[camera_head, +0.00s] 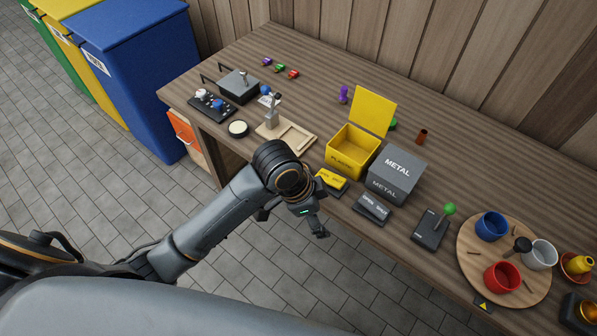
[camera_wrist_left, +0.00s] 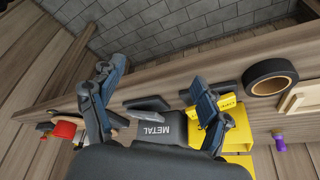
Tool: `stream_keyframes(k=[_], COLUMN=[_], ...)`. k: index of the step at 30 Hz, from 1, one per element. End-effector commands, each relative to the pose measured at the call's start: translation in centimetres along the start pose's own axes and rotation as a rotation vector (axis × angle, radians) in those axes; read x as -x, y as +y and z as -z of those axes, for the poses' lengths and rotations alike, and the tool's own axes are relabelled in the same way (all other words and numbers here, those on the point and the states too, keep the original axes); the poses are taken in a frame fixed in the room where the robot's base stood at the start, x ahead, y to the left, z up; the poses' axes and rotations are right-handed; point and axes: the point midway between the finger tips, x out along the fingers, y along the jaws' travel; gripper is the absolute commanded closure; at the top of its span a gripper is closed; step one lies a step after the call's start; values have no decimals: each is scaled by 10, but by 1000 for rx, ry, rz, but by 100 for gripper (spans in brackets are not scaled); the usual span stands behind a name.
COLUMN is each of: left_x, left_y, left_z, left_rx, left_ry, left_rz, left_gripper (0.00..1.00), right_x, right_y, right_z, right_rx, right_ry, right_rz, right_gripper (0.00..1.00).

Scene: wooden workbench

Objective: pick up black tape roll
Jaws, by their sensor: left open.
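In the left wrist view the roll (camera_wrist_left: 270,67) shows at the right as a thick black ring, apart from the fingers. My left gripper (camera_head: 312,221) hangs by the front edge of the bench, right of the roll and nearer to me. In the left wrist view its two fingers (camera_wrist_left: 157,78) are spread, with nothing held between them. My right gripper is not in view.
A pale wooden tray (camera_head: 297,134) lies beside the roll. A yellow open box (camera_head: 350,160) and a grey METAL box (camera_head: 392,181) stand right of it. A button panel (camera_head: 208,103) lies to its left. A round board (camera_head: 470,262) with cups sits far right.

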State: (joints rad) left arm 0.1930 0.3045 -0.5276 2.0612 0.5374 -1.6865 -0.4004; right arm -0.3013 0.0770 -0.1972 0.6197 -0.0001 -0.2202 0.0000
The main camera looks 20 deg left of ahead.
Motion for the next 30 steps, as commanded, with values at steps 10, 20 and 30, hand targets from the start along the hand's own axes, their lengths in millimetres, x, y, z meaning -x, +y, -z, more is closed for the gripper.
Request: stream_keyframes(k=[10, 20, 30], left_x=[30, 105, 112], left_y=[-49, -121, -135], left_z=[29, 32, 22], left_rx=[-366, -659, -703], left_ry=[-118, -314, -355], left_rz=[-57, -137, -169], left_gripper=[23, 23, 23], right_x=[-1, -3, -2], right_y=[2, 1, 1], right_z=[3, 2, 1], right_rx=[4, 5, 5], right_ry=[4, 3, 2], right_rz=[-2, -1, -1], right_gripper=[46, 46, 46])
